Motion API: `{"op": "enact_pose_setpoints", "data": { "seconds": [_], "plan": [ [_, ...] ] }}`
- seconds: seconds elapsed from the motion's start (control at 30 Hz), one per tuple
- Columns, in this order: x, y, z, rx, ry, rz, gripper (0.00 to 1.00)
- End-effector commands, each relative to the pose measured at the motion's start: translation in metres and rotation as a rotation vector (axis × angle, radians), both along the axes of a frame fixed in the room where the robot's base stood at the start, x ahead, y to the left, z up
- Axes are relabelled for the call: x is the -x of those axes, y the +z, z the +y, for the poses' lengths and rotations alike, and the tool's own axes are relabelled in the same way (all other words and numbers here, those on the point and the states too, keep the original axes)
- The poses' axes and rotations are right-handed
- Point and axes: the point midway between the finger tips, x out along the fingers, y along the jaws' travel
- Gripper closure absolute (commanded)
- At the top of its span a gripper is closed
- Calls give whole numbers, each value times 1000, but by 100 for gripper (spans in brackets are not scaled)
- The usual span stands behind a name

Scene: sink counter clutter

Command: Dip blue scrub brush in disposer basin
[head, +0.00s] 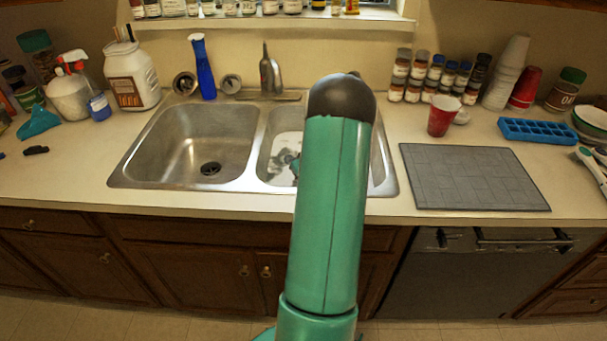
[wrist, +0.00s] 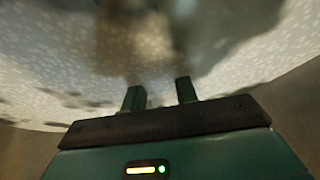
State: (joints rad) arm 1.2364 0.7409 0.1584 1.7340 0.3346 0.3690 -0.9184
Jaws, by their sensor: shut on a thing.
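The steel double sink has an empty left basin (head: 190,140) with a dark drain. Its right basin (head: 262,135) has a whitish, speckled, foamy-looking surface with dark patches. Which one is the disposer basin, I cannot tell for sure. My arm reaches over the right basin and hides much of it. In the wrist view, my gripper (wrist: 160,94) has two short fingers a little apart, shut on a dark, blurred thing that I take to be the blue scrub brush (wrist: 150,62). Its colour and bristles do not show. The speckled surface and curved basin wall lie close around it.
A blue bottle (head: 203,68) stands behind the left basin, beside the faucet (head: 270,72). A grey mat (head: 472,176), red cup (head: 443,115) and blue tray (head: 541,131) are on the right counter. Jars and spray bottles crowd the left. The counter front left of the sink is mostly clear.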

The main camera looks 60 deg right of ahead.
Motion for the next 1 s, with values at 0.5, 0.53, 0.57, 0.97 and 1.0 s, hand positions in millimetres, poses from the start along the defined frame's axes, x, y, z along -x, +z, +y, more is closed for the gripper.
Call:
{"op": "enact_pose_setpoints", "data": {
  "seconds": [0.5,0.53,0.57,0.97,1.0],
  "plan": [
    [3,0,5,-2,-1,0,89],
    [3,0,6,-2,-1,0,89],
    [4,0,7,-2,-1,0,89],
    [5,0,11,0,0,0,89],
    [5,0,11,0,0,0,89]
  ]
}}
